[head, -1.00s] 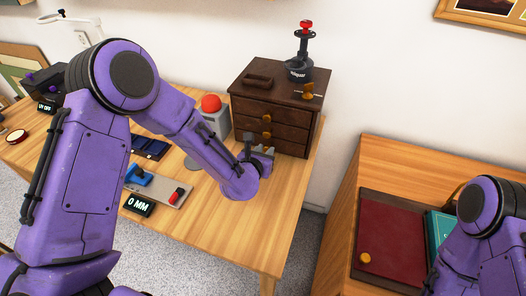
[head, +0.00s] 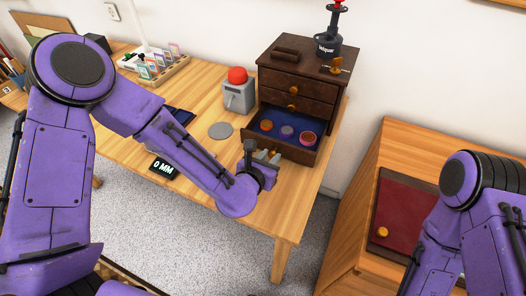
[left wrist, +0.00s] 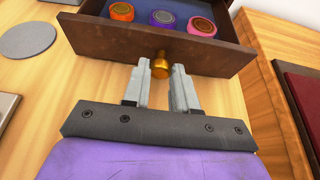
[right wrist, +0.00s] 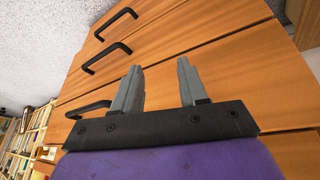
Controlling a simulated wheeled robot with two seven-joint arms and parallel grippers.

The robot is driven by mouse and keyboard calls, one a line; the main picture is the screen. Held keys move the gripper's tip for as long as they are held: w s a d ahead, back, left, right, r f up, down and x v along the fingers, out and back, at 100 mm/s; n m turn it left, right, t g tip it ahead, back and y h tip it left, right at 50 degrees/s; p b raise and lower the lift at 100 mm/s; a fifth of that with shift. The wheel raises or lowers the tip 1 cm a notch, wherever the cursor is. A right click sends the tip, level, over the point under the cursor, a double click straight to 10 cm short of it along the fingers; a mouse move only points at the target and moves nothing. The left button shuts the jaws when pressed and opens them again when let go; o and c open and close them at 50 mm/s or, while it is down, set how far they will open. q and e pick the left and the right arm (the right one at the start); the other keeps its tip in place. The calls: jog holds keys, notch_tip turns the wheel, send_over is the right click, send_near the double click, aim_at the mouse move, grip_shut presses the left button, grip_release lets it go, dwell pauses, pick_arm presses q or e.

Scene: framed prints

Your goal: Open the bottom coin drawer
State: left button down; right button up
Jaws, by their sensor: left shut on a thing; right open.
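The dark wooden coin cabinet (head: 300,60) stands at the back right of the desk. Its bottom drawer (head: 300,152) is pulled out, showing a blue lining with three round pieces inside; the drawer also shows in the left wrist view (left wrist: 115,38). My left gripper (head: 262,158) is at the front of this drawer. In the left wrist view its fingers (left wrist: 157,72) are shut on the brass knob (left wrist: 160,62). The two drawers above are shut. My right gripper (right wrist: 158,70) is open and empty in front of wooden drawers with black handles.
A grey box with a red button (head: 237,90) and a grey disc (head: 220,130) lie left of the cabinet. A black and red device (head: 330,40) stands on the cabinet top. A wooden unit with a dark red panel (head: 405,215) stands at right. Bare desk lies before the drawer.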

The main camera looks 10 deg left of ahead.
pick_arm(q)
jog(key=shift+w, duration=0.15)
jog(key=c, duration=0.9)
grip_release()
jog(key=v, duration=0.4)
jog(key=shift+s+b, duration=0.3)
jog(key=shift+b, duration=0.05)
jog(key=p+v, duration=0.2)
jog(key=p, duration=0.1)
jog(key=p+v, duration=0.3)
jog(key=p, duration=0.1)
jog(key=shift+s+r, duration=0.1)
jog(key=shift+r, duration=0.4)
jog(key=shift+s+a+f+p, duration=0.15)
jog(key=shift+s+p, duration=0.2)
jog(key=shift+p, duration=0.15)
jog(key=shift+f, duration=0.1)
